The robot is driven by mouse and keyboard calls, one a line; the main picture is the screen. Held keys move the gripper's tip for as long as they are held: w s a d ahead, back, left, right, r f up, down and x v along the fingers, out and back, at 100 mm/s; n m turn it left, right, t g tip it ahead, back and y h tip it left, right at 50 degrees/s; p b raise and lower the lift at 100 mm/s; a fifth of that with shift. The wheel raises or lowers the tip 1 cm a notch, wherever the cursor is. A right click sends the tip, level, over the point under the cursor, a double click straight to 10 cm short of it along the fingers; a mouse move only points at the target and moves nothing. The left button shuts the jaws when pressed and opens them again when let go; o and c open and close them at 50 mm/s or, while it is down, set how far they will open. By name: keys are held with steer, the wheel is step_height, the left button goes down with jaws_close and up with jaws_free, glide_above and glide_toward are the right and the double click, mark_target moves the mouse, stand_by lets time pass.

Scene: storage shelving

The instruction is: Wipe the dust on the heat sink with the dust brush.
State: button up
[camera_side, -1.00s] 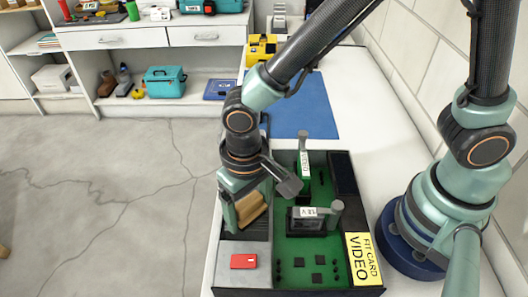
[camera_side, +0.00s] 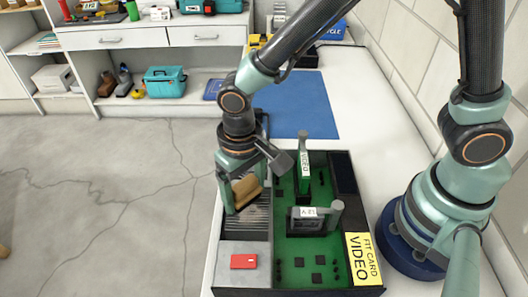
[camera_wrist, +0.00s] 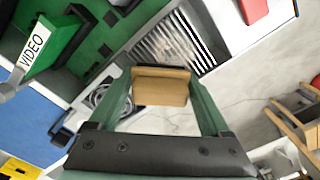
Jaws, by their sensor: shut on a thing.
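My gripper (camera_side: 240,196) is shut on the dust brush (camera_side: 245,189), a tan block held between the two green fingers. In the wrist view the brush (camera_wrist: 160,88) sits between the fingertips, with a dark edge at its far side. The heat sink (camera_side: 257,217) is a grey ribbed block at the left of the open case, just below and right of the brush. In the wrist view its pale fins (camera_wrist: 172,45) lie just beyond the brush. I cannot tell whether the brush touches the fins, nor how much dust is on them. The gripper hides its far part.
The case holds a green board (camera_side: 290,240), an upright video card (camera_side: 305,168), a 12 V block (camera_side: 312,216) and a yellow label (camera_side: 362,258). A red piece (camera_side: 243,261) lies on a grey panel. A blue mat (camera_side: 295,105) lies behind. Shelves (camera_side: 150,60) stand farther back.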

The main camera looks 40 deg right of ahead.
mark_target(244, 229)
steer(key=shift+w+d, duration=0.35)
steer(key=shift+d, duration=0.05)
steer(key=shift+s+a+r, duration=0.15)
steer(key=shift+s+a, duration=0.05)
steer(key=shift+a, duration=0.05)
steer(key=shift+s+a+f, duration=0.2)
steer(key=shift+s+a, duration=0.1)
steer(key=shift+s, duration=0.05)
steer(key=shift+s+a+r, duration=0.15)
steer(key=shift+s+a, duration=0.85)
steer(key=shift+s+a+r, duration=0.1)
steer(key=shift+s+a, duration=0.85)
steer(key=shift+a, duration=0.05)
step_height(244, 229, up, 8)
steer(key=shift+d+f, duration=0.1)
steer(key=shift+d, duration=0.05)
